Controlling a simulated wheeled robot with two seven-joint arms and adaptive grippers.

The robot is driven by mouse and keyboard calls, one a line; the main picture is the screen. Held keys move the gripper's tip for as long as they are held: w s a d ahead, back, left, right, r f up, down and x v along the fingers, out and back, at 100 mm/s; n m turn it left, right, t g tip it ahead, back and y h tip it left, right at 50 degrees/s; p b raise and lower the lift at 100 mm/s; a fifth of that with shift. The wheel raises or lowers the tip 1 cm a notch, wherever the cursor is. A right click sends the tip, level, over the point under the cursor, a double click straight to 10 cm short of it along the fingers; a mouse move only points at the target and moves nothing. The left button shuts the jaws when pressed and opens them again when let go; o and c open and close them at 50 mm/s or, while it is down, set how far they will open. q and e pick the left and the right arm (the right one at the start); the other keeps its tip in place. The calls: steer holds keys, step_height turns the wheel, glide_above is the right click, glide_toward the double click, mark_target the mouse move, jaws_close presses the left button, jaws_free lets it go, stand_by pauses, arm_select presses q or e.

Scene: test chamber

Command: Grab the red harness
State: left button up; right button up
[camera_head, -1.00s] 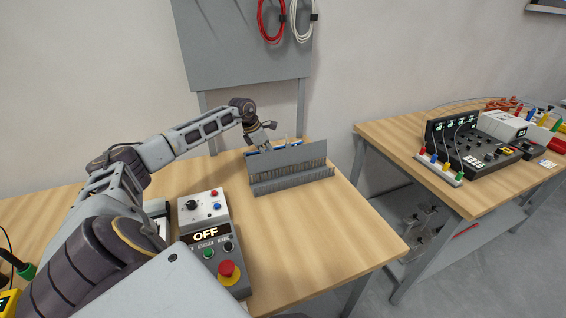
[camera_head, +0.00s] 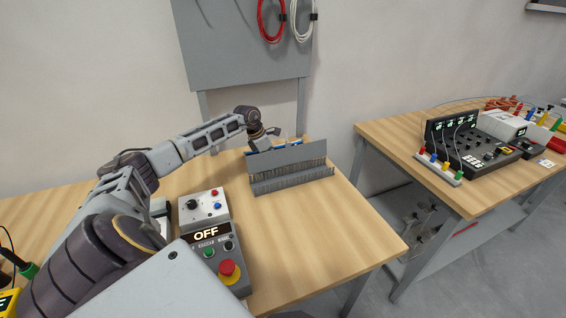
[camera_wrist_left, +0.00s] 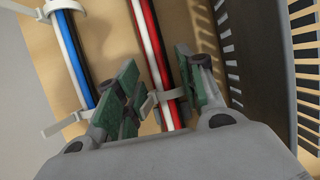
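In the left wrist view the red harness (camera_wrist_left: 158,50), a bundle of red, white and black wires, runs lengthwise with a pale tie around it. My left gripper (camera_wrist_left: 160,92) is open, its green-padded fingers on either side of the bundle. I cannot tell whether either finger touches it. In the head view my left gripper (camera_head: 268,138) is low behind the grey slotted rack (camera_head: 290,158), which hides the red harness there. My right gripper is not in view.
A blue, white and black harness (camera_wrist_left: 80,55) lies left of the red one in the wrist view. The slotted wall stands close on the right. A control box reading OFF (camera_head: 207,234) sits nearer on the table. Red and white cable coils hang on the grey board (camera_head: 225,50).

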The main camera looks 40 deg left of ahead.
arm_select(q)
jaws_close()
